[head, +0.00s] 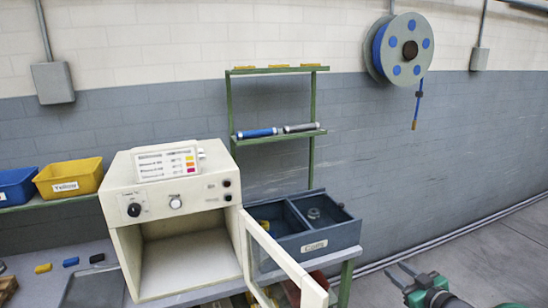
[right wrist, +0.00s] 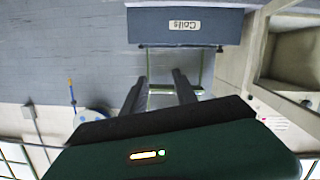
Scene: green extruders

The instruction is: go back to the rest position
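My right gripper (head: 396,268) is at the lower right of the head view, its two dark fingers apart with nothing between them. It also shows in the right wrist view (right wrist: 160,78), where the fingers are parallel with an empty gap. It is to the right of the table, apart from the dark bin labelled "Coils" (head: 318,244). My left gripper is not in either view.
A white machine (head: 118,195) with its glass-paned door (head: 281,257) swung open stands on the table. A green rack (head: 232,115) holds a blue and a grey tube. A blue-and-grey reel (head: 410,50) hangs on the wall. The floor (head: 490,255) at right looks clear.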

